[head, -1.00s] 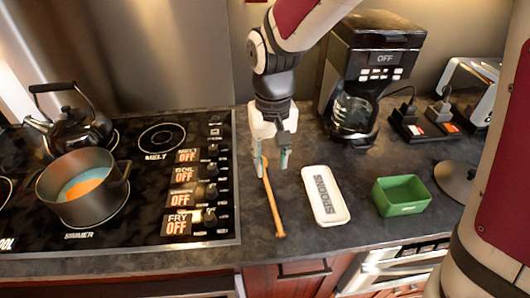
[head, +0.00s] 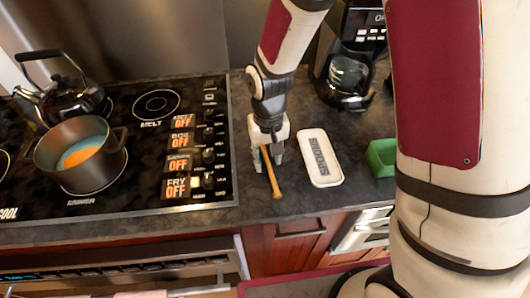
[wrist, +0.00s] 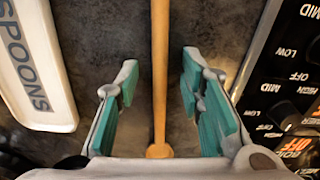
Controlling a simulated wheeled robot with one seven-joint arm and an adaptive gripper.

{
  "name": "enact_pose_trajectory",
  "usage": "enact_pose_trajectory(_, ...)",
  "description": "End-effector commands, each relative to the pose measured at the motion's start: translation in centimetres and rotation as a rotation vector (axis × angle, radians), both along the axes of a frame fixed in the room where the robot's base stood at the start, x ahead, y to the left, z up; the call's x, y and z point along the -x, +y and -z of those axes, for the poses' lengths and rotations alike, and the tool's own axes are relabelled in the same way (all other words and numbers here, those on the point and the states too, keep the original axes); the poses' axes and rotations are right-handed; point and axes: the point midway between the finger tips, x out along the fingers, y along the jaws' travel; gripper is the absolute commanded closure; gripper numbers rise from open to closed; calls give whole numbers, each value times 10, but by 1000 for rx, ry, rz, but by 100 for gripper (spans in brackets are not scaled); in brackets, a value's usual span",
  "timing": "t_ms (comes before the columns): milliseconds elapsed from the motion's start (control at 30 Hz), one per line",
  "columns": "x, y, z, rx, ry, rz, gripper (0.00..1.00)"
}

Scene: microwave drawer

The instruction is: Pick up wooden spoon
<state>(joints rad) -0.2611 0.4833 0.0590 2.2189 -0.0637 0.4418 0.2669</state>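The wooden spoon (head: 272,178) lies on the dark counter between the stove and the white spoon rest, its lower end toward the counter's front edge. My gripper (head: 267,160) is low over its upper part, which it hides in the head view. In the wrist view the wooden spoon (wrist: 160,75) runs lengthwise between the two teal-padded fingers of my gripper (wrist: 160,103). The fingers are apart, with a clear gap on each side of the handle. The spoon's rounded end shows near the gripper's palm. Its other end is out of the wrist view.
The white spoon rest (head: 334,176) marked SPOONS lies just right of the spoon. A green container (head: 380,158) and a coffee maker (head: 347,75) stand farther right. The stove (head: 140,190) with its knobs is at left, bearing a pot (head: 95,175) and a kettle (head: 80,97).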

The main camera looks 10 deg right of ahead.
Motion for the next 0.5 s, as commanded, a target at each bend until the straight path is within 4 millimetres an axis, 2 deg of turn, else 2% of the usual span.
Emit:
enact_pose_trajectory(233, 0, 0, 2, 0, -1, 1, 65)
enact_pose_trajectory(400, 0, 0, 1, 0, -1, 1, 100)
enact_pose_trajectory(500, 0, 0, 1, 0, -1, 1, 100)
